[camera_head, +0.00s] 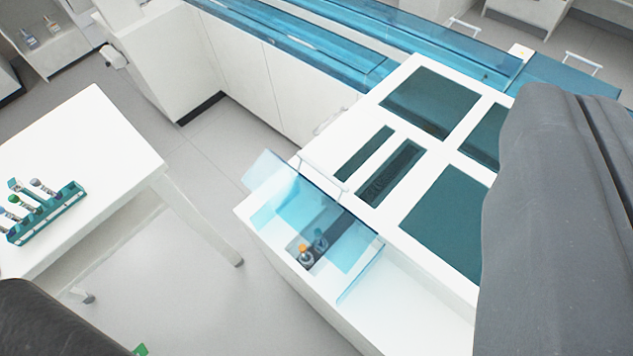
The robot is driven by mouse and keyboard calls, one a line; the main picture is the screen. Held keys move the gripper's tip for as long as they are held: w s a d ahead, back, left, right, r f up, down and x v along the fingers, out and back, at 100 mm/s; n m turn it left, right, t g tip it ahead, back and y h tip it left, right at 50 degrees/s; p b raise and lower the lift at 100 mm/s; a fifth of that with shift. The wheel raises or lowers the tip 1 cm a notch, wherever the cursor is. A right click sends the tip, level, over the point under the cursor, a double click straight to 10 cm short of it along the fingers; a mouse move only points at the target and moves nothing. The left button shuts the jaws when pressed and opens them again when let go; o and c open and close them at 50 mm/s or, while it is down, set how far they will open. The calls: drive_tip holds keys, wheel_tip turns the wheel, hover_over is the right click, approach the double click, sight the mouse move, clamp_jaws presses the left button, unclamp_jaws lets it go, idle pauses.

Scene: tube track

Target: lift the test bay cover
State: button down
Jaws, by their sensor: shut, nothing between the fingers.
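The test bay cover (345,222) is a clear blue panel at the middle of the view, over the near end of the white machine. A thin white handle (322,171) runs along its far edge. Its left corner juts past the machine's side, over the floor. I cannot tell how far it is tilted. Through it I see a tube with an orange cap (304,255) and one with a teal cap (320,240) in the bay. My gripper's fingers do not show; only dark grey parts of mine fill the right side and lower left corner.
The white machine top (397,160) has several dark teal recessed panels. Long blue covers (340,40) run along the back. A white table (95,140) at the left bears a teal rack (45,215) of capped tubes. Grey floor (205,200) lies open between table and machine.

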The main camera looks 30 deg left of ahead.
drive_tip(key=w+a+f+n+g+y+p, duration=0.1)
drive_tip(key=w+a+f+n+p, duration=0.1)
drive_tip(key=w+a+f, duration=0.3)
drive_tip(key=w+a+f+n+g+p, duration=0.1)
drive_tip(key=w+a+f+n+g, duration=0.15)
drive_tip(key=f, duration=0.45)
drive_tip(key=w+a+f+n+g+y+p, duration=0.1)
drive_tip(key=w+a+f+n+p, duration=0.1)
drive_tip(key=w+a+f, duration=0.3)
drive_tip(key=n+g+p, duration=0.3)
drive_tip(key=n+p, duration=0.3)
approach(316, 194)
drive_tip(key=w+a+f, duration=0.2)
drive_tip(key=a, duration=0.1)
drive_tip(key=shift+a+f, duration=0.1)
drive_tip(key=shift+f, duration=0.3)
drive_tip(key=shift+w+d+r, duration=0.1)
drive_tip(key=shift+w+d, duration=0.1)
drive_tip(key=shift+w, duration=0.35)
drive_tip(key=shift+w+d+r, duration=0.1)
drive_tip(key=shift+w+d, duration=0.05)
drive_tip(key=shift+w, duration=0.4)
drive_tip(key=shift+w+d+p, duration=0.35)
drive_tip(key=shift+w+p, duration=0.05)
drive_tip(key=shift+w, duration=0.55)
